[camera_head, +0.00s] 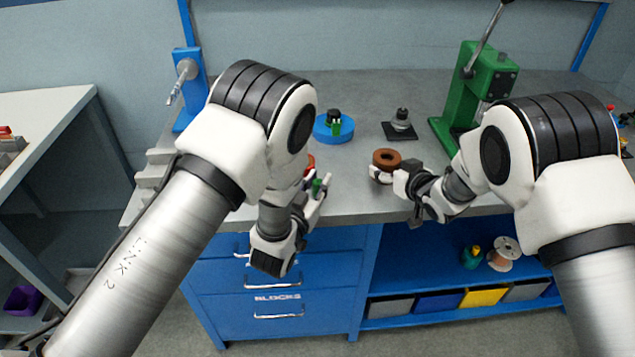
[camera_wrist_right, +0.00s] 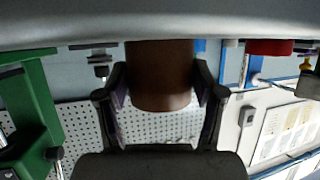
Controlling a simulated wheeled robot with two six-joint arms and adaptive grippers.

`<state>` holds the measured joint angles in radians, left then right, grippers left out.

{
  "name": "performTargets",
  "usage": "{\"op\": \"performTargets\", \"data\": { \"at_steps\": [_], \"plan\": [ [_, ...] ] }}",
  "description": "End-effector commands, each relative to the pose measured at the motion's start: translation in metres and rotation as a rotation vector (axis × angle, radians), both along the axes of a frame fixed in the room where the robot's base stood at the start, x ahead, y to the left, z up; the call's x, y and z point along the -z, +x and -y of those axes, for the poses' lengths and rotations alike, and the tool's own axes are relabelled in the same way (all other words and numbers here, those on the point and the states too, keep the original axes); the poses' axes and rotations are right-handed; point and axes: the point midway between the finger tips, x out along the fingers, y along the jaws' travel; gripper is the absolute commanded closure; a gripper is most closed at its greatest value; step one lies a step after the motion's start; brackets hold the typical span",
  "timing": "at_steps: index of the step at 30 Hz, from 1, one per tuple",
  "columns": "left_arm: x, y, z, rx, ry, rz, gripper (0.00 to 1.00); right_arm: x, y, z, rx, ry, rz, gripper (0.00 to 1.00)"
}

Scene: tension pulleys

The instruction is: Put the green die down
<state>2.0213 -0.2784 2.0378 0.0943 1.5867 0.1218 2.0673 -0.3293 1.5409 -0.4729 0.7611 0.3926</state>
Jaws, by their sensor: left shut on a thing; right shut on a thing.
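My left gripper (camera_head: 319,188) is at the front edge of the grey bench, left of the middle. It is shut on the small green die (camera_head: 317,186), which is partly hidden by the fingers. My right gripper (camera_head: 386,172) is over the bench to the right. In the right wrist view the brown pulley (camera_wrist_right: 160,80) sits between the two fingers, close to the bench surface.
A red part (camera_head: 309,162) is just behind my left gripper, partly hidden. A blue disc (camera_head: 333,135) with a black knob and a green piece stands behind. A dark square base with a grey post (camera_head: 401,127) and a green press (camera_head: 470,95) stand at the back right. Bench (camera_head: 350,185) between the grippers is clear.

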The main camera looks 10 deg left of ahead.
Motion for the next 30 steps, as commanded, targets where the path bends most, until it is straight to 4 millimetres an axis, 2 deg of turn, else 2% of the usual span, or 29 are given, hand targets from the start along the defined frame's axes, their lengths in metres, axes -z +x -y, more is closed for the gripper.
{"op": "performTargets", "data": {
  "at_steps": [10, 11, 12, 23, 26, 30],
  "plan": [
    [0.005, 0.000, 0.000, 0.001, 0.000, 0.001, 1.00, 0.002, -0.001, 0.000, 0.000, -0.002, -0.003, 0.76],
    [0.004, 0.000, 0.000, 0.001, 0.000, 0.001, 0.66, 0.002, -0.001, 0.000, 0.000, -0.002, -0.003, 0.76],
    [0.004, 0.000, 0.000, 0.001, 0.000, 0.001, 0.52, 0.002, -0.001, 0.000, 0.000, -0.002, -0.003, 0.76],
    [0.000, 0.000, 0.000, 0.001, 0.000, 0.002, 0.51, 0.002, -0.001, 0.000, 0.000, -0.001, -0.004, 0.76],
    [0.002, -0.013, -0.002, 0.001, 0.000, -0.002, 0.51, 0.002, -0.001, 0.000, 0.000, -0.001, -0.004, 0.76],
    [0.002, -0.047, -0.007, 0.001, 0.002, -0.005, 0.51, 0.002, -0.001, 0.000, 0.000, -0.002, -0.003, 0.76]
  ]
}}
